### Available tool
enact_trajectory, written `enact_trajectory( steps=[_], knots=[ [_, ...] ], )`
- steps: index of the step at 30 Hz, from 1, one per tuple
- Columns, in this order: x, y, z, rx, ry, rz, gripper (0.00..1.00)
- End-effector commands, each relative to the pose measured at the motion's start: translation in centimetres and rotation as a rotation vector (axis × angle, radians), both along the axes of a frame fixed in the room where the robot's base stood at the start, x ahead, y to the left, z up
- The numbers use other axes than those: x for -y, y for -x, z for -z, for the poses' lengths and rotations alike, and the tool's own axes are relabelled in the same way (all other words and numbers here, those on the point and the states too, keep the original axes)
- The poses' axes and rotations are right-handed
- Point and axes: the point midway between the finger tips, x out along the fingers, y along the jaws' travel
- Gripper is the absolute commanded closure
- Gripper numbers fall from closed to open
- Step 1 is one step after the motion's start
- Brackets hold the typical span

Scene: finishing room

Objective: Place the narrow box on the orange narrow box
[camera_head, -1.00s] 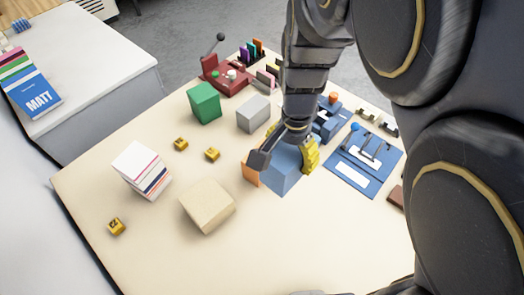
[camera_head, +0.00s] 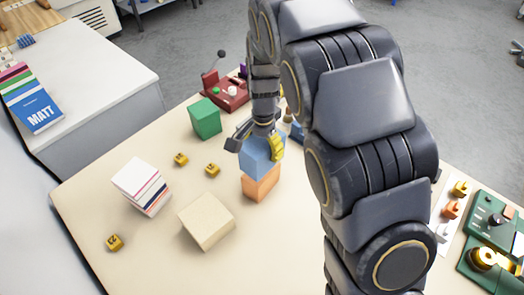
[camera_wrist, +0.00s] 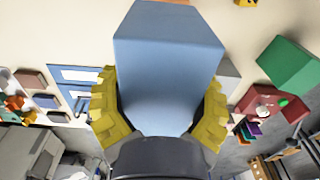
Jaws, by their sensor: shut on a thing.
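The blue narrow box (camera_head: 262,160) is upright between the fingers of my gripper (camera_head: 258,145), which is shut on it. The orange narrow box (camera_head: 260,184) stands on the table directly below the blue box in the head view. The blue box hides the orange box's top, so I cannot tell whether they touch. In the wrist view the blue box (camera_wrist: 168,65) fills the space between the yellow finger pads of my gripper (camera_wrist: 160,112).
A beige box (camera_head: 207,221), a stack of books (camera_head: 142,185) and a green block (camera_head: 205,118) stand left of the boxes. Small yellow blocks (camera_head: 212,169) lie between them. A red device (camera_head: 228,92) is behind. My arm covers the table's right side.

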Motion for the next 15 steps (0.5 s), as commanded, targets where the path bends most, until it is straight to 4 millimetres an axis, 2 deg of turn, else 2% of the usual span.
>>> enact_trajectory(
  steps=[7,12,15],
  knots=[
    [-0.1,-1.0,1.3,-0.001,0.0,0.0,0.68],
    [-0.2,-0.9,3.8,-0.002,0.001,-0.001,0.68],
    [-0.2,-0.9,4.2,0.001,0.001,-0.001,0.68]
  ],
)
